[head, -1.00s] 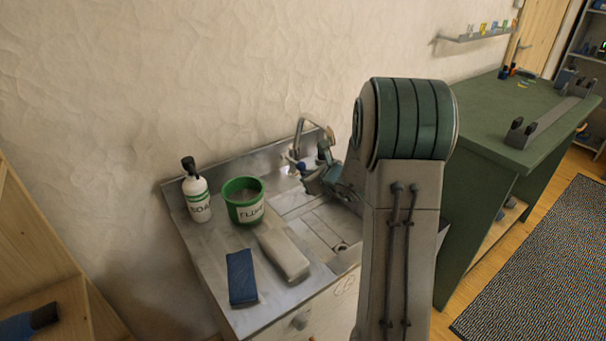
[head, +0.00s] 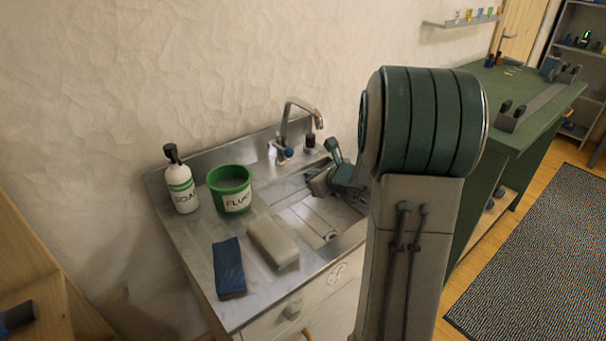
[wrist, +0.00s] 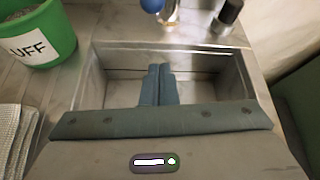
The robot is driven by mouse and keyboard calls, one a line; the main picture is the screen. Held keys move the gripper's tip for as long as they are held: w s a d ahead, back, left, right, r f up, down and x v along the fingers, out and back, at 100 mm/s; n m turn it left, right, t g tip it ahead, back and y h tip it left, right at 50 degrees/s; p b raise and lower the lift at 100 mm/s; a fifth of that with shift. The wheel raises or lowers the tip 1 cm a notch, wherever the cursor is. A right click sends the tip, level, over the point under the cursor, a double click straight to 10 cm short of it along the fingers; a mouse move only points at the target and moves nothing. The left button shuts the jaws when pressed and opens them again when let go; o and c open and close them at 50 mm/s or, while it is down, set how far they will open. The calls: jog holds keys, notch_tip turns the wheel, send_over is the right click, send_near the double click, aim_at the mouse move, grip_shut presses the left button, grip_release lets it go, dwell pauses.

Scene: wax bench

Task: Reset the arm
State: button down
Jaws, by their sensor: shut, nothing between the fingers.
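My gripper (wrist: 159,72) is shut and empty in the wrist view, its two fingers together over the open sink basin (wrist: 95,75). In the head view my gripper (head: 312,177) shows beside the faucet, above the sink, partly hidden by my own arm. The large green-banded joint of my arm covers the right side of the sink unit.
On the steel counter (head: 190,243) stand a soap bottle (head: 181,182) and a green bucket (head: 231,190). A blue block (head: 228,268) and a pale block (head: 273,241) lie in front. The faucet (head: 288,118) rises behind the basin. A green bench (head: 535,125) stands right.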

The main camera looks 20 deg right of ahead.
jog(key=shift+v, duration=1.6)
jog(key=s+a+r+n+g+y+p, duration=0.1)
jog(key=s+a+n+g, duration=0.1)
jog(key=a+n, duration=0.3)
jog(key=s+a+r+n+g+y, duration=0.1)
jog(key=s+a+r+n+g, duration=0.1)
jog(key=s+a+n, duration=0.3)
jog(key=s+a+r+n+g+y+p, duration=0.1)
jog(key=s+a+r+n, duration=0.1)
jog(key=a+n, duration=0.3)
jog(key=shift+s+a+g+y+p, duration=0.35)
jog(key=shift+s+a+g+y, duration=0.1)
jog(key=shift+s, duration=0.3)
jog(key=s+r+n+g+h+p, duration=0.1)
jog(key=s+n+h, duration=0.2)
jog(key=s+n, duration=0.4)
jog(key=s+d+r+n+g+h+p, duration=0.1)
jog(key=s+n+g+h, duration=0.1)
jog(key=s+n, duration=0.5)
jog(key=shift+s+d+r+n+h+p, duration=0.25)
jog(key=shift+d+n+h+p, duration=0.15)
jog(key=shift+n+h, duration=0.55)
jog(key=shift+g, duration=0.25)
